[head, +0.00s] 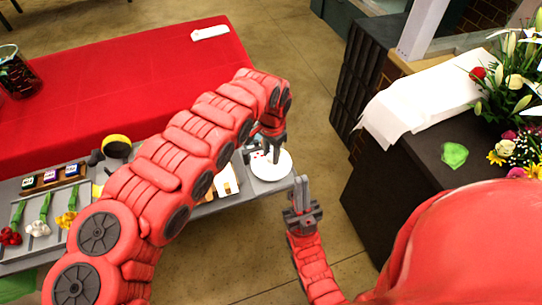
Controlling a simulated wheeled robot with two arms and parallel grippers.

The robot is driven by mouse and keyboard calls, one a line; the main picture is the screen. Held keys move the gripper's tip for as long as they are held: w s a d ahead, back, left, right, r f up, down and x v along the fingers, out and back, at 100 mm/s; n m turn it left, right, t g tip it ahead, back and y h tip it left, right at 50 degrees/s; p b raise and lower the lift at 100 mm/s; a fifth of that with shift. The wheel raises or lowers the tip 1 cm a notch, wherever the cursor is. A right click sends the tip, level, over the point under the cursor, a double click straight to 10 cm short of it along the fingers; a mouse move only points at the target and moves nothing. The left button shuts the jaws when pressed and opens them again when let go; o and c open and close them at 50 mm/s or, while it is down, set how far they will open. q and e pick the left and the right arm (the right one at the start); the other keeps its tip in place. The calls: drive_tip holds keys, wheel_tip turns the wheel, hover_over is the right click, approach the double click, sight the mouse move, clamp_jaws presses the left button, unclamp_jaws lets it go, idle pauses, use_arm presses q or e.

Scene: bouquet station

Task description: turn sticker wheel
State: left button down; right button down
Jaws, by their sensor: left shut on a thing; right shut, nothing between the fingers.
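The sticker wheel (284,170) looks like a round white disc at the right end of the grey station table. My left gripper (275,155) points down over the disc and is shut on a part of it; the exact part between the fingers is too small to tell. My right gripper (301,187) is shut and empty, pointing up over the floor just right of the grey table, apart from the disc.
The grey table (205,209) holds flowers (39,228) and small labelled boxes (50,176) at left, and a yellow-and-black round item (116,146). A red-covered table (120,85) lies behind. A dark counter (405,185) with white cloth (425,97) and bouquets (515,85) stands right.

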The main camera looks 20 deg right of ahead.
use_arm(q)
drive_tip(key=n+b, duration=0.1)
drive_tip(key=n, duration=0.1)
drive_tip(key=shift+f+n, duration=0.15)
drive_tip(key=shift+n, duration=0.25)
drive_tip(key=n+b, duration=0.2)
drive_tip(key=shift+n, duration=0.4)
drive_tip(key=shift+n+b, duration=1.45)
drive_tip(key=shift+n, duration=0.65)
drive_tip(key=shift+r, duration=0.2)
drive_tip(key=c, duration=0.5)
unclamp_jaws()
